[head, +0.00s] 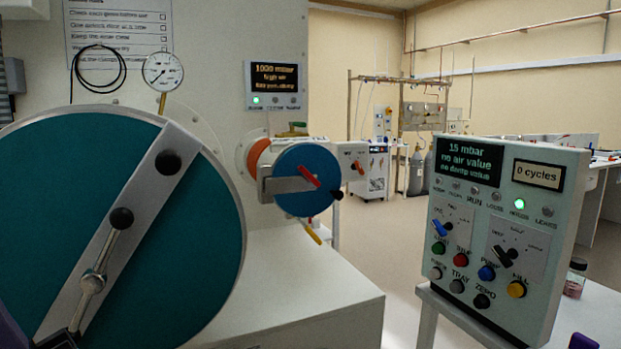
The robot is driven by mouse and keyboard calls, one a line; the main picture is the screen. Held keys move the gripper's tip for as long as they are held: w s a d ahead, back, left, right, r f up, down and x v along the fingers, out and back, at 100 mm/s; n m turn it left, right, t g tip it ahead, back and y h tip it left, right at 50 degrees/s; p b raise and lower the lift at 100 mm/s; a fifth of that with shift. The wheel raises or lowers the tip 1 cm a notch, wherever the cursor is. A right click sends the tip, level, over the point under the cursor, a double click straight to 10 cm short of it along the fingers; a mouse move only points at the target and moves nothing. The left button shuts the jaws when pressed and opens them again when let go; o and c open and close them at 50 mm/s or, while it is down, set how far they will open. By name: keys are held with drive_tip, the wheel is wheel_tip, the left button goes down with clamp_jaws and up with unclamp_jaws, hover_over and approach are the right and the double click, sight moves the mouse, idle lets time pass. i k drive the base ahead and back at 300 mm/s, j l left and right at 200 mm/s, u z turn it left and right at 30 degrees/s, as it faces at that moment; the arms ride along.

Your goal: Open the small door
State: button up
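The small door (292,205) is a round blue disc on the end of a short orange-sided cylinder, right of the large door. It looks shut against the cylinder. A grey bar (278,185) crosses it, with a red lever (308,177) near its middle and a black knob (337,194) at its right edge. A yellow-tipped handle (312,235) hangs below it. The large round teal door (60,190) fills the left, with a grey bar and black knobs across it. I cannot make out my gripper in the head view.
A control panel (478,260) with buttons and knobs stands at the right, reading 15 mbar. A wall display (275,85) above the small door reads 1000 mbar. A pale ledge (290,290) juts out below. Open floor (395,235) lies between ledge and panel.

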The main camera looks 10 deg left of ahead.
sight(295, 195)
drive_tip(key=i+l, duration=0.1)
drive_tip(key=i, duration=0.35)
drive_tip(key=i+j, duration=0.5)
drive_tip(key=j, duration=0.15)
